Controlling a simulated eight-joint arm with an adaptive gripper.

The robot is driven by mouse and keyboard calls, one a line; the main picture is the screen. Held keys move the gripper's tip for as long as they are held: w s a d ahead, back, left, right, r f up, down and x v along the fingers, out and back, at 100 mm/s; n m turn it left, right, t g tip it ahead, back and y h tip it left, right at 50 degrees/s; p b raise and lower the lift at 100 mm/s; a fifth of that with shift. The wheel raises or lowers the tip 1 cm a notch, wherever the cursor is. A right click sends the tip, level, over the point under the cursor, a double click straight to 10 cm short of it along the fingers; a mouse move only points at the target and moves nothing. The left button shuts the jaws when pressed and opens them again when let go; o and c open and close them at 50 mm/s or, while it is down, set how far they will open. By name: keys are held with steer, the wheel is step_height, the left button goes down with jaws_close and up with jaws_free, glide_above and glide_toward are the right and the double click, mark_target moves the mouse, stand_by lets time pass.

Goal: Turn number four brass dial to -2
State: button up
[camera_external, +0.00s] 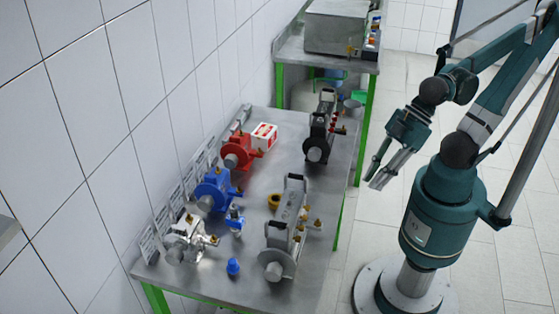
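Small brass-coloured fittings show on several pumps on the steel table (262,222). One brass fitting (214,239) is on the silver pump at the front left, and one (318,223) is on the grey pump at the front right. I cannot read any numbers or dial markings, so I cannot tell which is the number four dial. My gripper (379,178) hangs to the right of the table, pointing down and left. Its fingers look apart with nothing between them, and it touches no dial.
A blue pump (216,190), red pump (237,151) and black pump (317,148) stand on the table. A tiled wall borders the left. A second table (290,51) stands behind.

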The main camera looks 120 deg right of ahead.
steer(key=w+d+f+m+h+b, duration=0.2)
steer(key=w+d+f+h, duration=0.2)
steer(key=w+f, duration=0.3)
steer(key=m+t+h+b, duration=0.3)
steer(key=m+t+h, duration=0.25)
steer(key=h, duration=0.25)
glide_toward(307, 208)
steer(key=shift+s+d+f+n+t, duration=0.25)
steer(key=shift+s+f, duration=0.1)
steer(key=shift+f, duration=0.25)
stand_by(0.4)
steer(key=shift+w, duration=0.15)
stand_by(0.3)
steer(key=x, duration=0.7)
steer(key=shift+d, duration=0.25)
stand_by(0.3)
steer(key=shift+w, duration=0.1)
